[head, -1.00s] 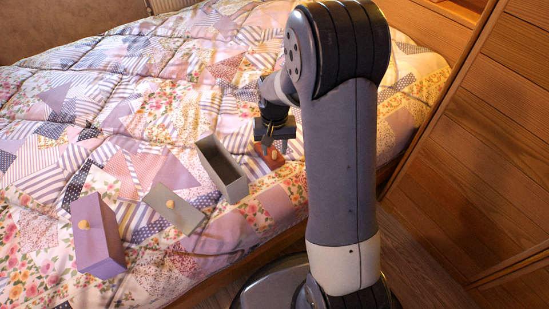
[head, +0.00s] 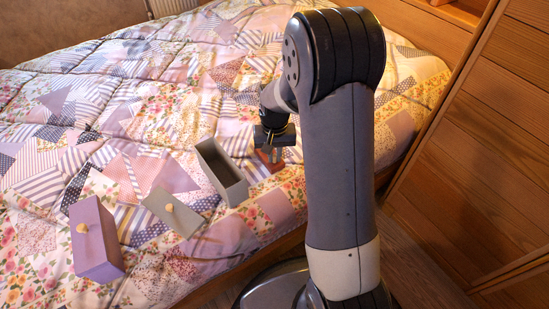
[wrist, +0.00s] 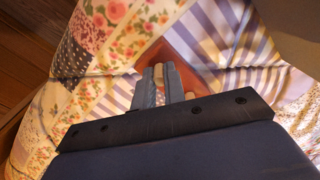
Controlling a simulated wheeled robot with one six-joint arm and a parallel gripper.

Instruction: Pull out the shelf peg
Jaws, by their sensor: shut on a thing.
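A reddish-brown wooden piece (head: 266,158) lies on the quilt, right of the open grey box; it also shows in the wrist view (wrist: 194,67). A small pale wooden peg (wrist: 158,70) shows between my fingertips, over the reddish piece. My gripper (wrist: 160,80) points down and is shut on the peg; it also shows in the head view (head: 271,155). A second small tan tip (wrist: 190,96) shows beside the right finger. Whether the peg's lower end is still in the wood is hidden.
The open grey box (head: 240,192) stands just left of my gripper. A grey panel with a round knob (head: 174,214) and a purple box with a knob (head: 103,250) lie further left. The bed edge is at the front, with wooden cabinets (head: 480,150) at right.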

